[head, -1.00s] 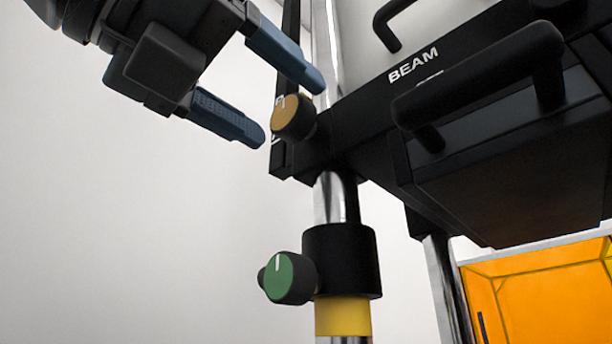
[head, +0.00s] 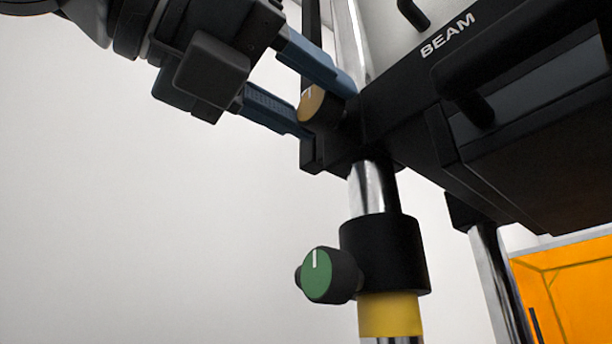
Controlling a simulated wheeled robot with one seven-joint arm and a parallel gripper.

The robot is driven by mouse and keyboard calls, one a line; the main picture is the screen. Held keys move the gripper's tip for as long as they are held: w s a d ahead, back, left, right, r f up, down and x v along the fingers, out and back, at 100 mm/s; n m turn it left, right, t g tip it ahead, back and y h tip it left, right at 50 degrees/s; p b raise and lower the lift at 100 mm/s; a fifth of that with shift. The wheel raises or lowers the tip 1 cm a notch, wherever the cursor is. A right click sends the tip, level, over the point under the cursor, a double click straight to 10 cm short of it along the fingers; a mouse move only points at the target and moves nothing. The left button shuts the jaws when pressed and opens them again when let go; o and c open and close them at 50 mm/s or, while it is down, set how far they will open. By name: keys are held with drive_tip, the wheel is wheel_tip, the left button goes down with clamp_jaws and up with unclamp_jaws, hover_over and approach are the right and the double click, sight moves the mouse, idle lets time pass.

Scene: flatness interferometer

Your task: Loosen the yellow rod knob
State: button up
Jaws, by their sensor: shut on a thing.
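The yellow rod knob (head: 311,103) has an orange-yellow face with a white mark and a dark body. It sits on the black clamp at the chrome rod (head: 371,187), in the upper middle of the head view. My gripper (head: 326,106) comes in from the upper left, its two blue fingers on either side of the knob. It is shut on the knob. The upper finger covers part of the knob's top, and the lower finger lies along its lower left side.
A green-faced knob (head: 317,275) sits on a black collar (head: 385,255) lower on the rod, above a yellow band (head: 390,315). The black BEAM housing (head: 530,120) with handles fills the upper right. An orange panel (head: 575,290) stands at lower right. The left side is clear.

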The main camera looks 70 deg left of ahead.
drive_tip(key=shift+c, duration=0.6)
drive_tip(key=shift+m+b, duration=0.3)
drive_tip(key=m+b, duration=0.2)
drive_tip(key=m, duration=0.1)
drive_tip(key=shift+f, duration=0.15)
drive_tip(key=m+b, duration=0.2)
drive_tip(key=m, duration=0.3)
drive_tip(key=shift+d, duration=0.1)
drive_tip(key=m+b, duration=0.1)
drive_tip(key=m, duration=0.3)
drive_tip(key=shift+m, duration=0.4)
drive_tip(key=shift+d+m+b, duration=0.1)
drive_tip(key=shift+m+b, duration=0.45)
drive_tip(key=shift+m, duration=1.45)
